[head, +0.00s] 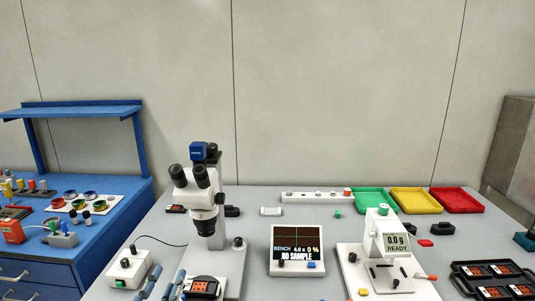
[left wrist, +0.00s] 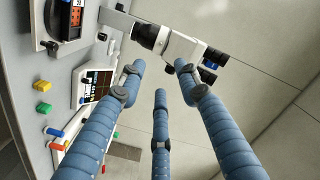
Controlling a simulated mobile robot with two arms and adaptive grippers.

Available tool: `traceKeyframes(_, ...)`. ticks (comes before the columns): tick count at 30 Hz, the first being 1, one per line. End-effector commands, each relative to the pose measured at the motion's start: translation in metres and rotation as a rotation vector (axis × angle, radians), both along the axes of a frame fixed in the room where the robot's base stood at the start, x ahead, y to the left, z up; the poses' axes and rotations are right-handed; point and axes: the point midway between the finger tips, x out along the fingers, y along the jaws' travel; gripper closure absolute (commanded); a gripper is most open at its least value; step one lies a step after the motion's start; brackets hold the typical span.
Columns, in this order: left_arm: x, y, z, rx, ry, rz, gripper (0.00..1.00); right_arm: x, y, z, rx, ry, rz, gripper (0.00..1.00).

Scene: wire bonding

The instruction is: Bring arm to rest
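My left gripper (head: 166,284) shows at the bottom edge of the head view, its blue fingers left of the microscope base. In the left wrist view my left gripper (left wrist: 158,75) has its three fingers spread apart with nothing between them. The white microscope (head: 205,190) stands just right of and behind the fingers; it also shows in the left wrist view (left wrist: 185,48). A dark carrier with orange parts (head: 203,287) sits on the microscope base, close to the fingers. My right gripper is in neither view.
A white control box (head: 128,268) stands left of the fingers. A screen (head: 297,250) reads "NO SAMPLE". A white tester (head: 385,245) reads "0.0 g READY". Green (head: 371,193), yellow (head: 414,193) and red (head: 462,193) trays lie at the back right. A blue bench (head: 70,195) stands at left.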

Motion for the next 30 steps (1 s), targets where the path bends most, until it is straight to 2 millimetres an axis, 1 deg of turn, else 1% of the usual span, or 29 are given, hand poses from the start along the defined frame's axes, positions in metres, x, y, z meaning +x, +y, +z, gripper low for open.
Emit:
traceKeyframes(1, -0.012, 0.011, -0.037, -0.064, 0.121, 0.048, 0.67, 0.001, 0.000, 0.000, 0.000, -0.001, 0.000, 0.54)
traceKeyframes(2, -0.020, 0.016, -0.058, -0.095, 0.193, 0.074, 0.67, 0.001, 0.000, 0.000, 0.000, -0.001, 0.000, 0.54)
traceKeyframes(3, -0.033, 0.021, -0.086, -0.137, 0.286, 0.107, 0.67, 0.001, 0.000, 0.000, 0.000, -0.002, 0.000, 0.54)
traceKeyframes(5, -0.056, 0.026, -0.124, -0.194, 0.424, 0.151, 0.67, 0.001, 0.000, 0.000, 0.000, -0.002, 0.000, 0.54)
traceKeyframes(6, -0.073, 0.027, -0.147, -0.228, 0.510, 0.175, 0.67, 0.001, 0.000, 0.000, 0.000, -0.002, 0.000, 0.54)
traceKeyframes(8, -0.098, 0.026, -0.175, -0.271, 0.627, 0.205, 0.67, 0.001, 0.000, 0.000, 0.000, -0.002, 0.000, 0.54)
traceKeyframes(9, -0.114, 0.024, -0.191, -0.294, 0.696, 0.221, 0.67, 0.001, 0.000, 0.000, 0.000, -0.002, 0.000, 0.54)
traceKeyframes(11, -0.137, 0.021, -0.211, -0.326, 0.788, 0.240, 0.67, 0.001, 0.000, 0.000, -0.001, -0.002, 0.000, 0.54)
traceKeyframes(12, -0.152, 0.019, -0.222, -0.343, 0.846, 0.251, 0.67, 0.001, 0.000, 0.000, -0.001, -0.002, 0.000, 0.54)
traceKeyframes(15, -0.187, 0.012, -0.244, -0.382, 0.973, 0.271, 0.67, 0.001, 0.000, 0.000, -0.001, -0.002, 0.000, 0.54)
traceKeyframes(20, -0.239, 0.000, -0.267, -0.431, 1.153, 0.292, 0.67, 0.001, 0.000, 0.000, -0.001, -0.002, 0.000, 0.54)
traceKeyframes(21, -0.252, -0.004, -0.271, -0.442, 1.197, 0.295, 0.67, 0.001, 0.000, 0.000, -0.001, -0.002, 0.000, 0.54)
traceKeyframes(22, -0.257, -0.006, -0.277, -0.447, 1.220, 0.298, 0.67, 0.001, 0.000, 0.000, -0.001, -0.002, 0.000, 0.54)
traceKeyframes(24, -0.248, -0.005, -0.301, -0.439, 1.221, 0.299, 0.67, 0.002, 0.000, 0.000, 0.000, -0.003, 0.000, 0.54)
traceKeyframes(26, -0.245, -0.006, -0.319, -0.437, 1.227, 0.302, 0.67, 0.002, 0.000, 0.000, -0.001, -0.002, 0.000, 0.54)
traceKeyframes(29, -0.241, -0.007, -0.353, -0.433, 1.241, 0.303, 0.67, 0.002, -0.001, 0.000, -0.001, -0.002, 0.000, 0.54)
traceKeyframes(30, -0.240, -0.007, -0.367, -0.432, 1.246, 0.304, 0.67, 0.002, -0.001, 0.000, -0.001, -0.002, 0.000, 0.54)
